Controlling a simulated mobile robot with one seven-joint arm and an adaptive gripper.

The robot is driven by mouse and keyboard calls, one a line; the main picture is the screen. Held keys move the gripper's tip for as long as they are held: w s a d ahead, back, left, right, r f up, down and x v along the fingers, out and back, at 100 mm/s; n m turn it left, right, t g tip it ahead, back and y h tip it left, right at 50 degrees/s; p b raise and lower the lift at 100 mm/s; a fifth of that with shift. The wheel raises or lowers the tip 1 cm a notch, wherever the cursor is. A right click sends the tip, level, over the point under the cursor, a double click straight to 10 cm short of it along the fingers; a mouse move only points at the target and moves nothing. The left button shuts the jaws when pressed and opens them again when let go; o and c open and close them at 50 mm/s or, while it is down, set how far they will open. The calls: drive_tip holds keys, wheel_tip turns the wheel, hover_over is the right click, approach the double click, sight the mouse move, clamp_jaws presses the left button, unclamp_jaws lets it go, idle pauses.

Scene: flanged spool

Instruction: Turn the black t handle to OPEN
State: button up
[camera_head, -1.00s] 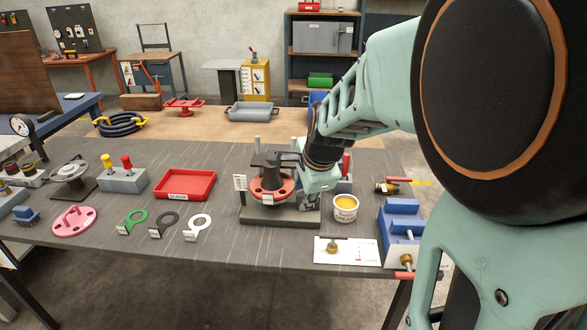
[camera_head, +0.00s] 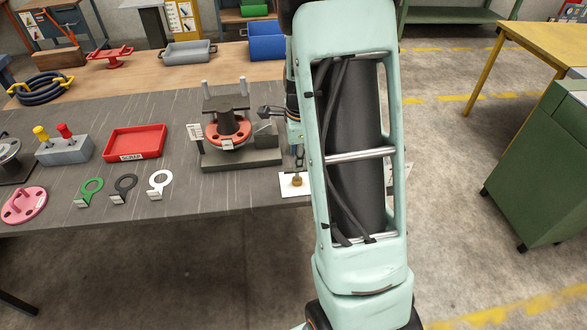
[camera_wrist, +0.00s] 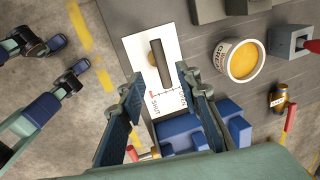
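The black T handle (camera_wrist: 162,66) is a dark bar on a brass stem, above a white plate (camera_wrist: 166,32) at the table's front edge. My gripper (camera_wrist: 159,74) is open and empty. Its fingertips appear on either side of the bar's lower end; I cannot tell the height gap. In the head view the plate (camera_head: 287,188) and brass stem (camera_head: 297,181) show beside my arm, which hides the rest of the plate.
The flanged spool (camera_head: 228,130) stands on its dark base left of my arm. A tub of yellow paste (camera_wrist: 241,60) and a blue block (camera_wrist: 178,139) are near the plate. A red scrap tray (camera_head: 135,143) is farther left. Open floor lies beyond the table edge.

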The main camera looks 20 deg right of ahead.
sight(297, 173)
drive_tip(key=f, duration=0.2)
drive_tip(key=w+f, duration=0.1)
drive_tip(key=f, duration=0.4)
drive_tip(key=shift+w+d+f, duration=0.2)
drive_tip(key=shift+w+f, duration=0.05)
drive_tip(key=shift+f, duration=0.1)
drive_tip(key=shift+c, duration=0.2)
clamp_jaws()
